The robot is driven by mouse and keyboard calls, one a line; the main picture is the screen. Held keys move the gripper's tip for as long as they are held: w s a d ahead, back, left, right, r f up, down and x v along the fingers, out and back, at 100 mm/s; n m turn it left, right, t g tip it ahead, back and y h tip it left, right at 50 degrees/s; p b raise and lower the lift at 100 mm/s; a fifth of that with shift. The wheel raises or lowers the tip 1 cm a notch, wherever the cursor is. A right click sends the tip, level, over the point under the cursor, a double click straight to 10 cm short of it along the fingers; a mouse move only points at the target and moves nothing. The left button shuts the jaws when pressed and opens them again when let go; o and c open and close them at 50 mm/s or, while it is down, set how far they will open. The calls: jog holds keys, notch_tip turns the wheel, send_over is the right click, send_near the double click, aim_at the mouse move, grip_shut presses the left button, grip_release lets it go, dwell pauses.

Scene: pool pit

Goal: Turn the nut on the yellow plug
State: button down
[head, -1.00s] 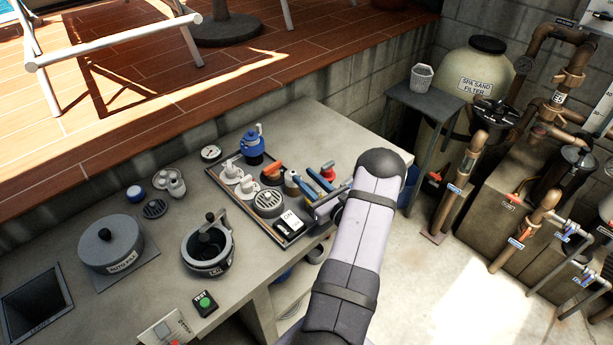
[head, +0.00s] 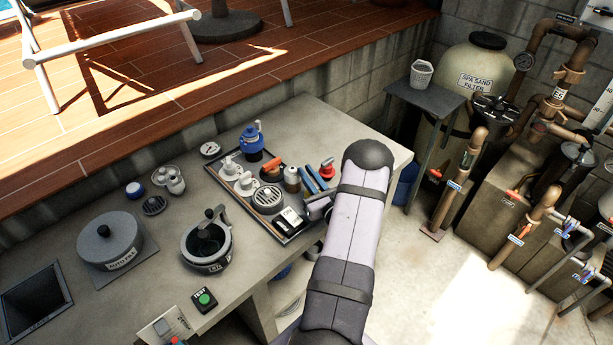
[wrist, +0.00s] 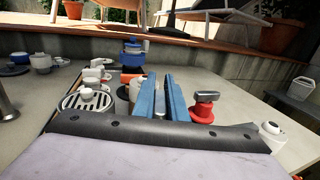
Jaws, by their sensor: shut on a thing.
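I cannot make out a yellow plug in either view. My gripper (wrist: 160,100) shows in the wrist view as two blue fingers, shut on a small grey piece between them that is partly hidden. In the head view the blue fingers (head: 312,179) are over the right end of the tray, partly covered by my arm. A red plug with a grey bar on top (wrist: 205,105) stands just right of the fingers, apart from them. A cream bottle-like piece (wrist: 134,92) stands close on their left.
The tray (head: 216,181) holds a round grate (head: 268,200), white valves and a blue pot-like piece (head: 251,137). A grey lidded drum (head: 108,240) and a dark pot (head: 207,262) stand to the left. The counter's right end is clear.

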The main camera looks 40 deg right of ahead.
jog(key=shift+s+d+m+g+h+b, duration=0.15)
jog(key=shift+m+g+h+b, duration=0.1)
jog(key=shift+m+h, duration=0.3)
jog(key=shift+w+d+m+g+h+b, duration=0.1)
jog(key=shift+m+g+h, duration=0.2)
jog(key=shift+h, duration=0.4)
jog(key=shift+s+d+m+g+h+b, duration=0.15)
jog(key=shift+m+g+h+b, duration=0.1)
jog(key=shift+m+h, duration=0.3)
jog(key=c, duration=1.8)
grip_release()
jog(key=shift+o, duration=0.2)
jog(key=shift+s, duration=0.1)
jog(key=shift+s+a+f+b, duration=0.1)
jog(key=shift+s+a+b, duration=0.2)
jog(key=shift+s, duration=0.2)
jog(key=b+v, duration=0.1)
jog(key=v, duration=0.3)
jog(key=shift+b, duration=0.4)
jog(key=shift+v, duration=1.05)
jog(key=shift+w, duration=0.1)
